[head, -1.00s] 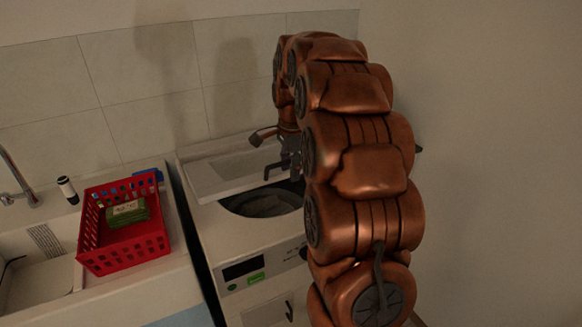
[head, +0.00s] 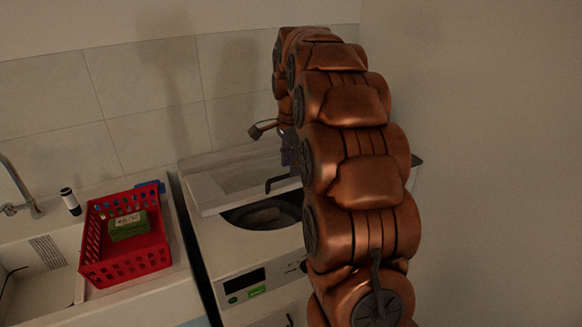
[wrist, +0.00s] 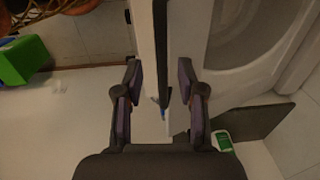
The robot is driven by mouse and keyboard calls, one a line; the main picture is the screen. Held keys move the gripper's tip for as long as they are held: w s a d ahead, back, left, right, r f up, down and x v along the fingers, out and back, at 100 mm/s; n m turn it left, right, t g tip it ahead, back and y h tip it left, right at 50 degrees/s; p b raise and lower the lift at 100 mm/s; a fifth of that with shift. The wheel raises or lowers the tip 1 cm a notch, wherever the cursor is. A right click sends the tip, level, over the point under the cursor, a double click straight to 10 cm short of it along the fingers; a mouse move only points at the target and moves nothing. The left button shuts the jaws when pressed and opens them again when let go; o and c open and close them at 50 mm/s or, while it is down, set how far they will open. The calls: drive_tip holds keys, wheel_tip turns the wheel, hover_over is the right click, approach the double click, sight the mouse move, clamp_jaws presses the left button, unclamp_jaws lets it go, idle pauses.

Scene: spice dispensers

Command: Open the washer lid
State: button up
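The white top-loading washer (head: 245,262) stands right of the sink counter. Its lid (head: 235,185) is tilted up, and the dark drum opening (head: 262,214) shows below its front edge. My gripper (head: 283,178) is at the right part of the lid, partly hidden by my copper arm. In the wrist view, my gripper (wrist: 160,78) has its two fingers spread apart. A pale edge with a dark strip (wrist: 160,55) runs between them; I cannot tell whether they touch it. The round drum opening (wrist: 255,35) is at the upper right there.
A red basket (head: 128,265) holding a green packet (head: 129,224) stands on the counter (head: 160,295) at left. A small black-and-white bottle (head: 70,201) and a tap (head: 22,190) are beside it. The tiled wall (head: 140,90) is close behind the washer.

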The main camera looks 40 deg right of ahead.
drive_tip(key=shift+w+r+p, duration=0.15)
drive_tip(key=shift+r+p, duration=0.1)
drive_tip(key=shift+r, duration=0.6)
drive_tip(key=shift+w+r+p, duration=0.15)
drive_tip(key=shift+r+p, duration=0.05)
drive_tip(key=shift+r, duration=0.65)
